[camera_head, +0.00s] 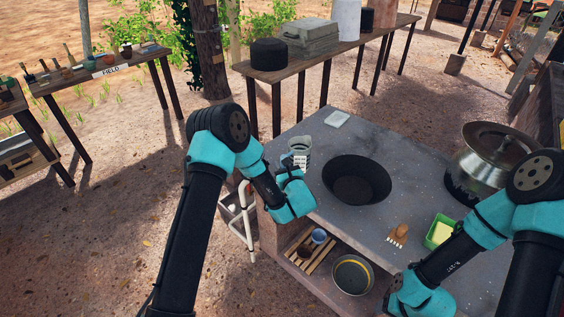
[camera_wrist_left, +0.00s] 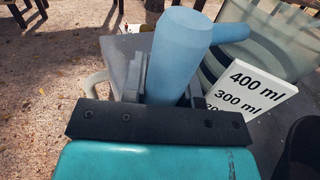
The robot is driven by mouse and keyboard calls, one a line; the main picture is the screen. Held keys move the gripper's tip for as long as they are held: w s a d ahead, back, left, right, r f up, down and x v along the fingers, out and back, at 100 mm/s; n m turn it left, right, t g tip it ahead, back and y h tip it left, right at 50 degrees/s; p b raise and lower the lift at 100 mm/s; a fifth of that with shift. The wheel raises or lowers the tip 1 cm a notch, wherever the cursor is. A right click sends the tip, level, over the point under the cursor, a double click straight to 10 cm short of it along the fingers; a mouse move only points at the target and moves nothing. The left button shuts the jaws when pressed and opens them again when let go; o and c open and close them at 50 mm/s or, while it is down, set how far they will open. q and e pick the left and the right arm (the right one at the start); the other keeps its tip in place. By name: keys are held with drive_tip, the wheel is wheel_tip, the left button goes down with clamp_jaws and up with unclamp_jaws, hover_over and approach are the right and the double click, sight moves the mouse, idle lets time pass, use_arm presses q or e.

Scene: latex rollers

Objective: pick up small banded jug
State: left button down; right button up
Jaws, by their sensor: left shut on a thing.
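The small banded jug (camera_head: 299,144) shows at the left edge of the grey counter, partly hidden by my left wrist. In the left wrist view the jug (camera_wrist_left: 262,42) has grey-green bands, a white label plate reading 400 ml and 300 ml, and a light blue handle. My left gripper (camera_wrist_left: 165,88) is shut on this handle. In the head view my left gripper (camera_head: 297,172) is mostly hidden behind its wrist. I cannot tell whether the jug's base touches the counter. My right wrist is at the lower right, with its fingers out of view.
The counter (camera_head: 400,175) carries a black basin (camera_head: 357,180), a steel pot (camera_head: 490,152), a small brown brush (camera_head: 398,235), a green tray (camera_head: 440,232) and a pale flat piece (camera_head: 337,118). A white pipe (camera_head: 246,222) stands by its left side. Bowls sit on the shelf below.

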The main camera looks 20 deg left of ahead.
use_arm(q)
drive_tip(key=s+d, duration=0.2)
drive_tip(key=s, duration=0.5)
drive_tip(key=shift+r, duration=0.4)
drive_tip(key=shift+s, duration=0.1)
idle(0.4)
drive_tip(key=c, duration=1.5)
unclamp_jaws()
clamp_jaws()
drive_tip(key=shift+d+r, duration=0.1)
drive_tip(key=shift+r, duration=0.05)
